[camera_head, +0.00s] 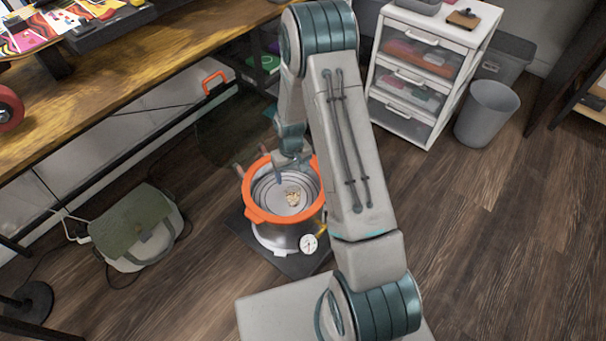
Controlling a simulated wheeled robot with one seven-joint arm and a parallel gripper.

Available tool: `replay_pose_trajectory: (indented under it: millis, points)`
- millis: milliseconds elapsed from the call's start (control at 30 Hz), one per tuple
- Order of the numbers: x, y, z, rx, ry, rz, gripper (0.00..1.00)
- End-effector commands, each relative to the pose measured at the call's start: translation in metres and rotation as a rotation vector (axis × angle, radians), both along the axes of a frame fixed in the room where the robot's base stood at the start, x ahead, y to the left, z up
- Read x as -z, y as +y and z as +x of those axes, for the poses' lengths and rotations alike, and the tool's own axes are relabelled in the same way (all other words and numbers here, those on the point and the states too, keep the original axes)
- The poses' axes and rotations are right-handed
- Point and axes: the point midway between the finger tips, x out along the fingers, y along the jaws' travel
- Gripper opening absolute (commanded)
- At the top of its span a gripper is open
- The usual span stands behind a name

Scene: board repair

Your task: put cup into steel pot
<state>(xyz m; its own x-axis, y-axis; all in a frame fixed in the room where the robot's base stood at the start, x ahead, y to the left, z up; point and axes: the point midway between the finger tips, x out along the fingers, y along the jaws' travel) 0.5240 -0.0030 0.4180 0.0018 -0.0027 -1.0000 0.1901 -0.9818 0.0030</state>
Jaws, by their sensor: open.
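The steel pot (284,237) stands on a dark mat on the floor, with a wide orange rim and a round dial on its front. A small beige, patterned thing (292,196) lies inside on the pot's bottom; it may be the cup, but it is too small to tell. My gripper (290,172) is over the back part of the pot's opening, pointing down, open, with nothing seen between its fingers. My arm partly hides the pot's right side.
A wooden workbench (150,62) runs along the left. A green-topped bag (133,222) lies on the floor left of the pot. A white drawer unit (425,70) and a grey bin (487,113) stand at the back right. Floor at right is clear.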

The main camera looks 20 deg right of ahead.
Motion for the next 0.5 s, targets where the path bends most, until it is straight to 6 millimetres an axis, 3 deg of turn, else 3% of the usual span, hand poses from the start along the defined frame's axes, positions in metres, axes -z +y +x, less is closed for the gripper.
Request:
replay_pose_trajectory:
  millis: [233,500]
  points:
    - [-0.082,0.001,-0.017,0.029,-0.026,-0.009,0.73]
    - [-0.166,0.002,-0.059,0.071,-0.046,-0.012,0.73]
